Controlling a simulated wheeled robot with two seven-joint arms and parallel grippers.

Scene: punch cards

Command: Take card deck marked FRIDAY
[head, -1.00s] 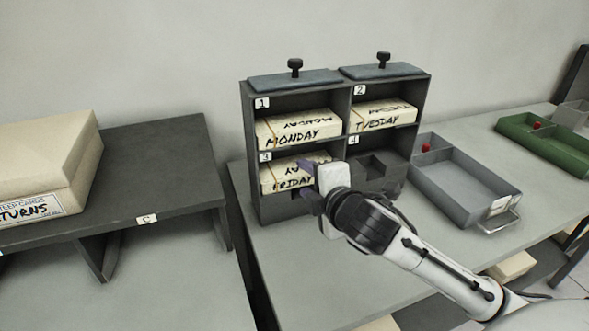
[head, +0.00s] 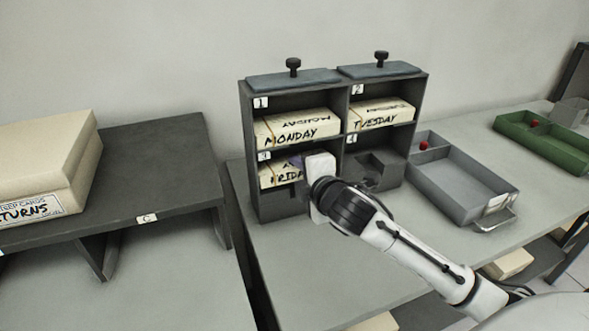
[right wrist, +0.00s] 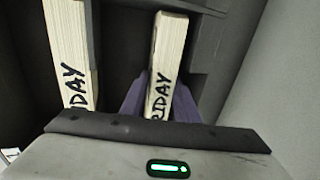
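The cream card deck marked FRIDAY (head: 277,176) lies in compartment 3, the lower left one of the dark rack (head: 244,130). My right gripper (head: 303,172) is at the front of that compartment and hides the deck's right part. In the right wrist view the FRIDAY deck (right wrist: 167,50) stands between my two purple fingers (right wrist: 160,102), one on each side. The fingers look open, close beside the deck; whether either touches it is unclear. My left gripper is not in view.
The MONDAY deck (head: 298,128) lies just above, also seen beside in the right wrist view (right wrist: 70,50). The TUESDAY deck (head: 382,116) is upper right; compartment 4 (head: 375,168) holds no deck. A grey tray (head: 470,182) and green tray (head: 545,143) stand right.

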